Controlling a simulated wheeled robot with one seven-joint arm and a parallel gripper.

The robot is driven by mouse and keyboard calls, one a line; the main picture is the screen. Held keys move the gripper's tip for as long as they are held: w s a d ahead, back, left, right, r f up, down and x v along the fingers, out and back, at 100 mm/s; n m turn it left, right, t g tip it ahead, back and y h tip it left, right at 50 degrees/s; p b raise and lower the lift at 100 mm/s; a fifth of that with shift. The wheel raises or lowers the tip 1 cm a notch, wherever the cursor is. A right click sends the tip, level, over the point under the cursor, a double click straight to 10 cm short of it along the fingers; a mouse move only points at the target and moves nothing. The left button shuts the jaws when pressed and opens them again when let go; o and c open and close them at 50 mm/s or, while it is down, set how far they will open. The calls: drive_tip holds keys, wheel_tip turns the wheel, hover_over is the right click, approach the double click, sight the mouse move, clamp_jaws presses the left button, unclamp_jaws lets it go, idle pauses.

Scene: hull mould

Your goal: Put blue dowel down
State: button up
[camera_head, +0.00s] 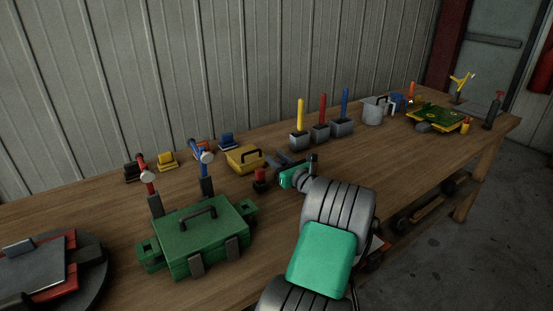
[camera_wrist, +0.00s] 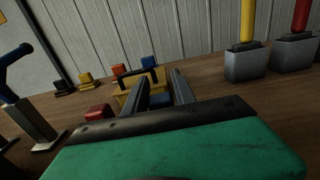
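The blue dowel (camera_head: 345,102) stands upright in the rightmost of three grey block holders (camera_head: 342,128) toward the back of the bench. It is outside the wrist view. My gripper (camera_head: 276,157) is to the left of and nearer than these holders, low over the bench. In the wrist view its two grey fingers (camera_wrist: 161,78) are apart with nothing held between them. A yellow box with a black handle (camera_wrist: 124,101) lies beyond the fingertips.
A yellow dowel (camera_head: 300,113) and a red dowel (camera_head: 322,107) stand in the neighbouring holders. A red-topped block (camera_head: 260,177) sits close to my gripper.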

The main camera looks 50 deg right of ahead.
drive_tip(key=o, duration=0.3)
drive_tip(key=shift+s+r, duration=0.15)
drive_tip(key=shift+s, duration=0.1)
drive_tip(key=p+v, duration=0.1)
drive_tip(key=v, duration=1)
drive_tip(key=shift+s+a, duration=0.2)
drive_tip(key=shift+s, duration=0.05)
